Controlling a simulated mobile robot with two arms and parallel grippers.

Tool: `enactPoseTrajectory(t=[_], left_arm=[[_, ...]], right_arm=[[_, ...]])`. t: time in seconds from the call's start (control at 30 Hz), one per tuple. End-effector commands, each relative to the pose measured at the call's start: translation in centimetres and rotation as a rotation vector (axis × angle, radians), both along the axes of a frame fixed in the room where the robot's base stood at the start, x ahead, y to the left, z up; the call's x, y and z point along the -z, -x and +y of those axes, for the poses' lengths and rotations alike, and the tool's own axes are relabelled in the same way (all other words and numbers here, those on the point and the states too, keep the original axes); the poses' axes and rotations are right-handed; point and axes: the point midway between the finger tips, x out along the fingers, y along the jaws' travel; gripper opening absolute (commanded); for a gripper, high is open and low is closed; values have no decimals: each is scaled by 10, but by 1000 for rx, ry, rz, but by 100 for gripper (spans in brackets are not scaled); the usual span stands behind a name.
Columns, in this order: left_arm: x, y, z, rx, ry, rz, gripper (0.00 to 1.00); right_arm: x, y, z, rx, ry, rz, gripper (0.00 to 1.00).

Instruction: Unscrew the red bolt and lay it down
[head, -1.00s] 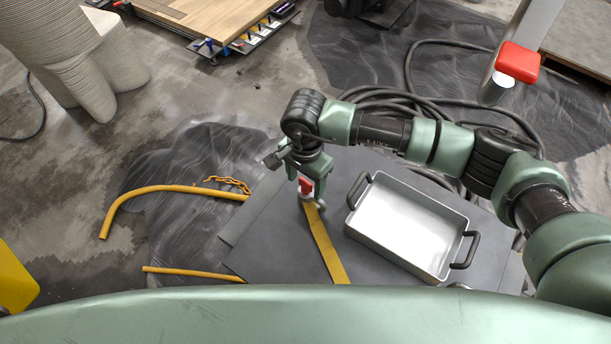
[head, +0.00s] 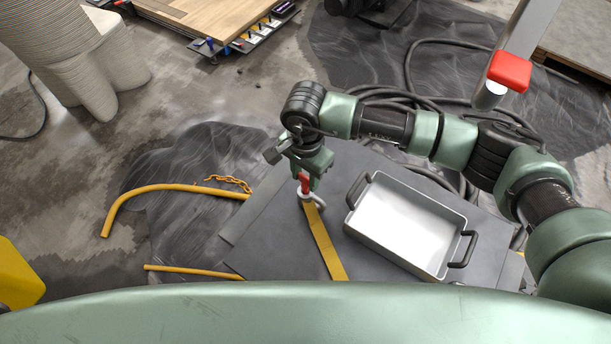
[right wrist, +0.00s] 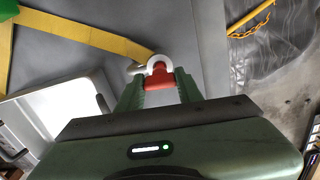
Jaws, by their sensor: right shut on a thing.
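The red bolt (head: 304,182) is between the fingers of my right gripper (head: 307,187), which is shut on it. In the right wrist view the red bolt (right wrist: 160,80) shows between both fingertips. It meets the pale metal shackle (right wrist: 157,64); I cannot tell how far the bolt sits in it. The shackle also shows just below the gripper in the head view (head: 315,199). A yellow strap (head: 325,244) runs from the shackle toward the near edge of the grey surface. My left gripper is not in view.
A grey metal tray (head: 405,222) with dark handles stands empty to the right of the gripper on the dark grey surface (head: 275,240). Bare surface shows left of the strap.

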Motion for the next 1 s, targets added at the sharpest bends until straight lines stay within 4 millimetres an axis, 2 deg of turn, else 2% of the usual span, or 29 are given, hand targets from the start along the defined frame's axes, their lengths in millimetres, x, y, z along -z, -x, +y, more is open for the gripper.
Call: enactPoseTrajectory(t=[1.0], left_arm=[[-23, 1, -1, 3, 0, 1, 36]], right_arm=[[-52, 0, 0, 1, 1, -1, 0]])
